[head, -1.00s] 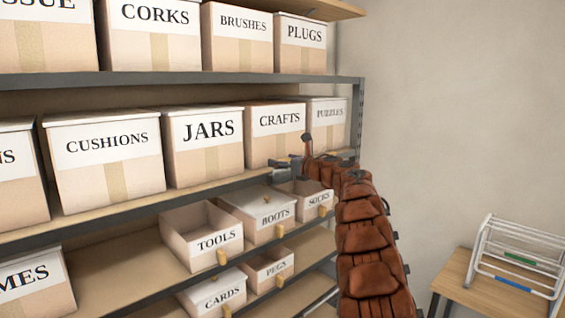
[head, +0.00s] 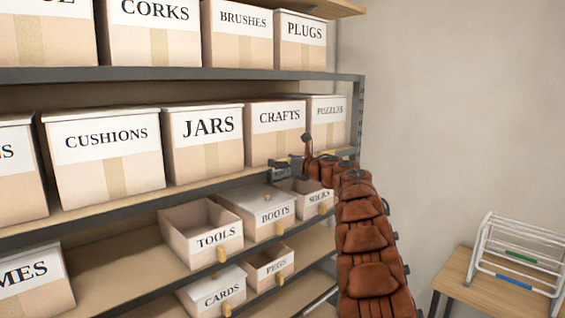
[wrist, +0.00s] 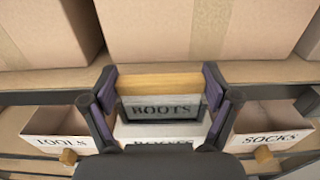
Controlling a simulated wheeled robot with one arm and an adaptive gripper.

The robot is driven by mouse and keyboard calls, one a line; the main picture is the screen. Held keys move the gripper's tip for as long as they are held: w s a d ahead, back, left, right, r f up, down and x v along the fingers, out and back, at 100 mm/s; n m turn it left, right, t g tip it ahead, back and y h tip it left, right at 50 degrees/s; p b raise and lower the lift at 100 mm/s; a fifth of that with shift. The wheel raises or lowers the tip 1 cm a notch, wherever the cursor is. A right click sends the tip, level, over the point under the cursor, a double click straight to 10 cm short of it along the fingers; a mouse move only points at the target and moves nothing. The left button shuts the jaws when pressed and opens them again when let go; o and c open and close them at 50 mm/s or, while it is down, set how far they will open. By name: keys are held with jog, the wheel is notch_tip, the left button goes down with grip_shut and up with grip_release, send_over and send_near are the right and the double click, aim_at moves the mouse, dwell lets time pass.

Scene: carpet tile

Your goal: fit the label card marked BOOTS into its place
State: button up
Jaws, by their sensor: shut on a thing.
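In the wrist view my gripper (wrist: 159,92) is shut on the label card (wrist: 160,111), a grey plate marked BOOTS with a dark edge and a light wooden bar along its top. The card hangs between the two purple-padded fingers. Behind and below it is a white box front also marked BOOTS, partly hidden by the card and my gripper. In the head view the BOOTS box (head: 262,210) is covered and has a small knob on top.
The open TOOLS box (head: 205,235) stands left of the BOOTS box and the open SOCKS box (head: 318,197) right. A shelf of larger boxes, including JARS (head: 207,145) and CRAFTS (head: 275,135), is close above. A small table (head: 490,295) with a white rack is at right.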

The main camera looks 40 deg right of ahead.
jog(key=shift+f+b, duration=0.3)
jog(key=shift+b, duration=0.15)
dwell(0.4)
jog(key=o, duration=0.6)
jog(key=shift+s, duration=0.1)
jog(key=shift+s+a+r, duration=0.1)
jog(key=shift+s, duration=2.9)
jog(key=shift+s+r, duration=0.1)
jog(key=shift+s, duration=2.85)
